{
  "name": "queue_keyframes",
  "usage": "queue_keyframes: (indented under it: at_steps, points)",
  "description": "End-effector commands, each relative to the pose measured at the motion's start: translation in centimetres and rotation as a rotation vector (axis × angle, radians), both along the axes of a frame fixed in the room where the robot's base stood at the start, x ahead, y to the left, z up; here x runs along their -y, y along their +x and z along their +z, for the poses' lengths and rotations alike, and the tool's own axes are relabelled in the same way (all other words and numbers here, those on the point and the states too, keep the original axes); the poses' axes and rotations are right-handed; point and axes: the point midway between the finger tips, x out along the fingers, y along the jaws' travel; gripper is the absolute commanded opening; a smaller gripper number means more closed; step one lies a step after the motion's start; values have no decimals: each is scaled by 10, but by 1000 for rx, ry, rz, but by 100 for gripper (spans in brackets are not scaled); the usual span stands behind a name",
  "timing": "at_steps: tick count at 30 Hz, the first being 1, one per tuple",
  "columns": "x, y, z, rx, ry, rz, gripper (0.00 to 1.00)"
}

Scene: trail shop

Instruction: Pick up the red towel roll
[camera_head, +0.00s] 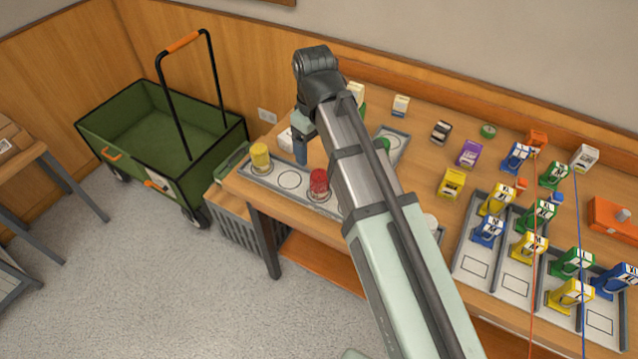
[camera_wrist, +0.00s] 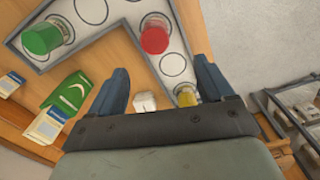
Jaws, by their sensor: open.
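The red towel roll (camera_head: 319,184) stands in a marked spot on a pale tray (camera_head: 290,180) near the table's front edge. In the wrist view the red roll (camera_wrist: 155,36) shows beyond the fingertips, roughly in line with the space between them. My gripper (camera_head: 300,148) is open and empty above the table, behind and left of the red roll in the head view. Its two blue fingers stand apart in the wrist view (camera_wrist: 160,78). A yellow roll (camera_head: 260,157) stands left on the same tray. A green roll (camera_wrist: 42,37) is partly hidden by my arm in the head view.
Several small coloured packs stand on the table's right, some in a slotted tray (camera_head: 476,268). An orange box (camera_head: 612,217) lies at the far right. A green cart (camera_head: 150,130) and a grey crate (camera_head: 238,225) stand left of the table. Empty circles separate the rolls.

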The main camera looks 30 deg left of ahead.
Motion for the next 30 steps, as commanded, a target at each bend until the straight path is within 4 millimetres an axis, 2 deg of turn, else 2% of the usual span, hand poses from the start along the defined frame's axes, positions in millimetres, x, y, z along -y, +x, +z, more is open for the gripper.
queue_keyframes:
  at_steps: [5,18,30]
  points:
    - [3,0,-13,-9,-2,-1,81]
    - [3,0,-71,-7,-1,0,81]
    - [3,1,-88,-5,-1,-1,81]
